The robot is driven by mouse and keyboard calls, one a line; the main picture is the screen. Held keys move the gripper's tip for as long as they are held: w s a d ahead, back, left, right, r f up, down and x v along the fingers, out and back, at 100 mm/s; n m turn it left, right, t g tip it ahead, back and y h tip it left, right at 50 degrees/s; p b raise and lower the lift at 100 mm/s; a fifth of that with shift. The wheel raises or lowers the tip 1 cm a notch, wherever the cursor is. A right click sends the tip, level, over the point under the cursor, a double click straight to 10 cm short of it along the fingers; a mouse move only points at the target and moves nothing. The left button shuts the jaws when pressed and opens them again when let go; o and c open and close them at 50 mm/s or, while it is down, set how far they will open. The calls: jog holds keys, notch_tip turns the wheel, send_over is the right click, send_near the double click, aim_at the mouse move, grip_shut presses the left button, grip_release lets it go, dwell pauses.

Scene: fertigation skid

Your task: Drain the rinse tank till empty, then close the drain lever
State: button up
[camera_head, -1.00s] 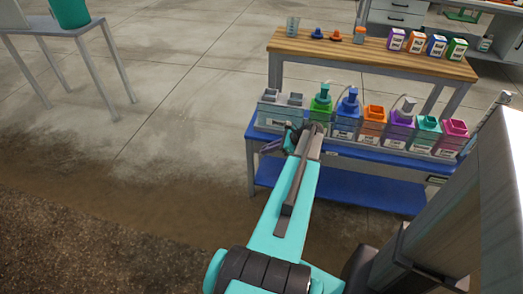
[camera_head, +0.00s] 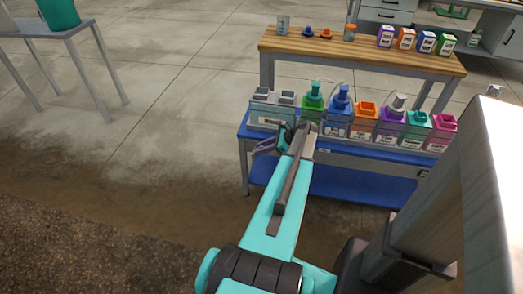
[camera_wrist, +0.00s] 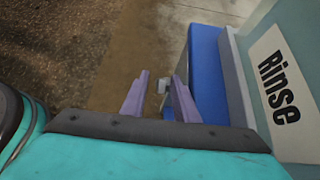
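The rinse tank (camera_wrist: 272,85) fills the right side of the wrist view, its white label reading "Rinse". In the head view it looks like the pale grey tank (camera_head: 266,113) at the left end of the blue bench. My gripper (camera_wrist: 157,88) has two purple fingers spread apart, beside the tank and the bench edge. A small light grey piece (camera_wrist: 163,86), possibly the drain lever, shows between the fingers; I see no grip on it. In the head view my gripper (camera_head: 266,146) is partly hidden by my arm. The liquid level cannot be told.
The blue bench (camera_head: 365,190) carries a row of coloured tanks to the right of the rinse tank. A wooden-topped table (camera_head: 365,52) with bottles and caps stands behind. A grey table (camera_head: 60,38) with a teal bucket (camera_head: 58,12) is at far left. Floor between is clear.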

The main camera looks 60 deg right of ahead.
jog(key=shift+r, duration=0.1)
jog(key=shift+s+d+r, duration=0.15)
jog(key=shift+s+r, duration=0.2)
jog(key=shift+s, duration=0.05)
jog(key=v, duration=1.2)
jog(key=shift+s, duration=0.35)
jog(key=shift+r, duration=0.1)
